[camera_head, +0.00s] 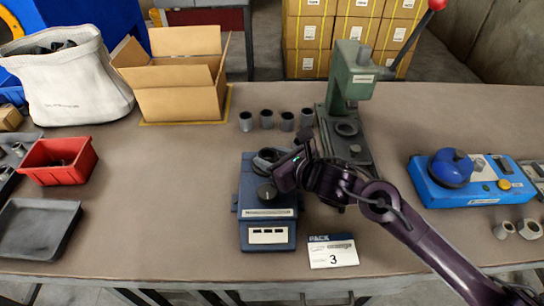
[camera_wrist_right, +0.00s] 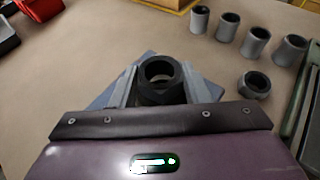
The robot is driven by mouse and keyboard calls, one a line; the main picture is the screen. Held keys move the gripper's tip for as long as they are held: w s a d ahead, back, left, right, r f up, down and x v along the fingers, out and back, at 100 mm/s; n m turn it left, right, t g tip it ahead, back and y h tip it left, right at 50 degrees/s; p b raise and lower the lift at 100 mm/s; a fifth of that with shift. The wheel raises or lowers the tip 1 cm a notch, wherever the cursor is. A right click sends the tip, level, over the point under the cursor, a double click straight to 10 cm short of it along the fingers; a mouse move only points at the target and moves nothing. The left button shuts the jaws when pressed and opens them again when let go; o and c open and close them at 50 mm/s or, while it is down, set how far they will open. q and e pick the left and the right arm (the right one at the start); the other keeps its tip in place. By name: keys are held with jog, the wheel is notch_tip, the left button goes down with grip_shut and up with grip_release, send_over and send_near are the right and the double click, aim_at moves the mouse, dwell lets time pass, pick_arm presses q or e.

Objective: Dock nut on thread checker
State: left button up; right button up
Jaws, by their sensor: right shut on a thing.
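My right gripper (camera_head: 276,170) is over the back of a blue boxy device (camera_head: 268,215) with a black knob and a label too small to read; I take it as the thread checker. In the right wrist view my right gripper (camera_wrist_right: 161,84) is shut on a dark grey nut (camera_wrist_right: 160,92), one finger on each side. The nut's hole faces the camera. The device's blue top (camera_wrist_right: 107,94) shows partly behind the fingers. Whether the nut touches the device, I cannot tell; the gripper hides the spot. My left gripper is not in view.
Several grey sleeves (camera_head: 266,119) stand behind the device, with a loose nut (camera_wrist_right: 254,85) near them. A green press (camera_head: 356,80) stands close right. A blue unit with a dome (camera_head: 452,168) is at right. A card (camera_head: 333,251) lies in front.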

jog(key=shift+d+f, duration=0.15)
jog(key=shift+f, duration=0.1)
